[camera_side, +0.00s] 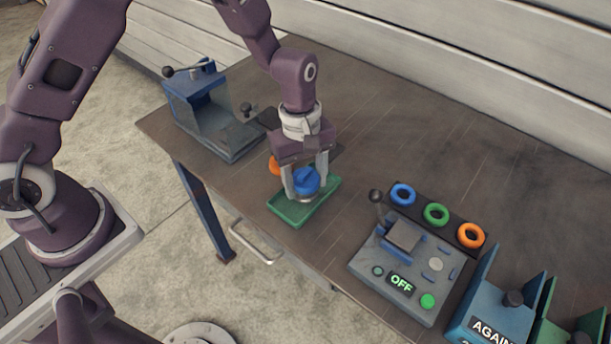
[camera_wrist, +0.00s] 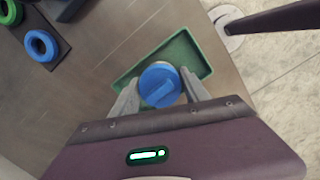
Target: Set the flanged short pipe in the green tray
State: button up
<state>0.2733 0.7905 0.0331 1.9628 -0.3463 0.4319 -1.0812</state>
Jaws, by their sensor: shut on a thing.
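The flanged short pipe (camera_side: 306,180) shows as a round blue end with a raised bar, with a grey rim low down. My gripper (camera_side: 304,187) points down and is shut on it, one finger on each side. The green tray (camera_side: 287,208) lies near the table's front edge, directly under the gripper. In the wrist view the blue end (camera_wrist: 160,85) sits between the fingertips, over the tray (camera_wrist: 190,46). I cannot tell whether the pipe touches the tray floor. A small orange part (camera_side: 275,165) shows behind the left finger, mostly hidden.
A blue-grey fixture (camera_side: 212,115) with black knobs stands at the left. At the right is a grey control box (camera_side: 405,262) reading OFF. Blue, green and orange rings (camera_side: 436,214) lie behind it. A blue bin (camera_side: 495,305) reads AGAIN. The table's back right is clear.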

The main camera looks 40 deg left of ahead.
jog(key=shift+f, duration=0.1)
dwell(0.3)
jog(key=o, duration=1.6)
jog(key=shift+o, duration=0.4)
jog(key=o, duration=0.3)
jog(key=shift+r, duration=3.5)
